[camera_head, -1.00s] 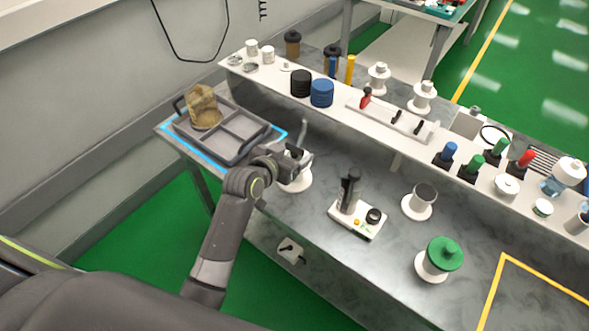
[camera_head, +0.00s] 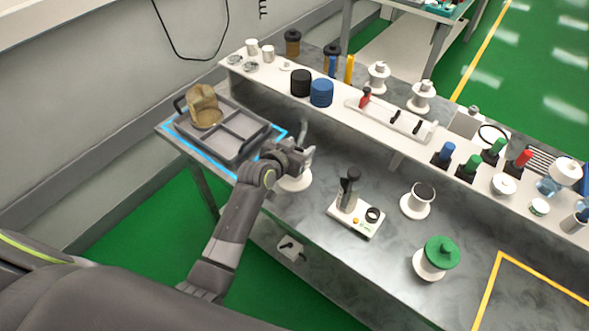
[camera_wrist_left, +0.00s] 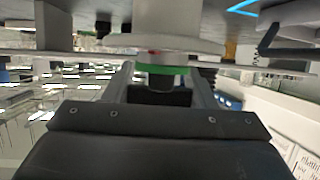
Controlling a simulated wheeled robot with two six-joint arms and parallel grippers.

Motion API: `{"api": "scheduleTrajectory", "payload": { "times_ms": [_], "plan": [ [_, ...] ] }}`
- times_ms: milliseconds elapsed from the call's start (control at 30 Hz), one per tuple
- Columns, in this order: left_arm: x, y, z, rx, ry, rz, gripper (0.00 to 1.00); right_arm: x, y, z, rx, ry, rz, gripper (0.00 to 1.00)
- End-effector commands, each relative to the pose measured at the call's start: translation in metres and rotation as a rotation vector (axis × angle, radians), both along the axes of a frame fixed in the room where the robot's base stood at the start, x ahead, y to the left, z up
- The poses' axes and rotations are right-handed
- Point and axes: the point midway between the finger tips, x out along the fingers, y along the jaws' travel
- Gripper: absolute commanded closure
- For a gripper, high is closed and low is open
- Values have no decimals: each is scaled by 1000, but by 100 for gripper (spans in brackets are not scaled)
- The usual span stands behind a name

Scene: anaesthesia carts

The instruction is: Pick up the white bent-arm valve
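The white bent-arm valve (camera_head: 294,182) stands on the grey bench, beside the tray's right corner. Its round white base shows below my left gripper (camera_head: 301,157), and a pale bent arm rises behind the gripper. The gripper hides the valve's middle. In the left wrist view a white round flanged part (camera_wrist_left: 160,43) fills the top centre, with a green band and a dark piece under it. The fingers of my left gripper (camera_wrist_left: 162,84) stand apart on either side of that dark piece; I cannot tell whether they touch anything. My right gripper is not in view.
A grey divided tray (camera_head: 243,149) with a tan cup (camera_head: 204,108) lies left, inside a blue outline. A white-based device (camera_head: 356,216), a grey-topped cup (camera_head: 417,200) and a green-topped part (camera_head: 437,257) stand to the right. A raised shelf (camera_head: 395,155) with several items runs behind.

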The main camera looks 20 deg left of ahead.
Motion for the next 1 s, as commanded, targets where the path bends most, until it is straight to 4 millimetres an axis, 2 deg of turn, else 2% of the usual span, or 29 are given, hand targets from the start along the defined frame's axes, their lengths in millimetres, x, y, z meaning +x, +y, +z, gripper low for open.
{"api": "scheduleTrajectory", "payload": {
  "times_ms": [33,333,700,867,1000],
  "plan": [
    [0,0,0,0,0,0,62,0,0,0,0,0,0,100],
    [0,0,0,0,0,0,100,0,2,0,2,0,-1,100],
    [1,0,7,-1,-6,0,100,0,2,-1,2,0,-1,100],
    [1,0,28,-1,-10,-1,100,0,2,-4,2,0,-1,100],
    [1,0,55,-1,-11,-1,100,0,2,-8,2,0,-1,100]
  ]
}}
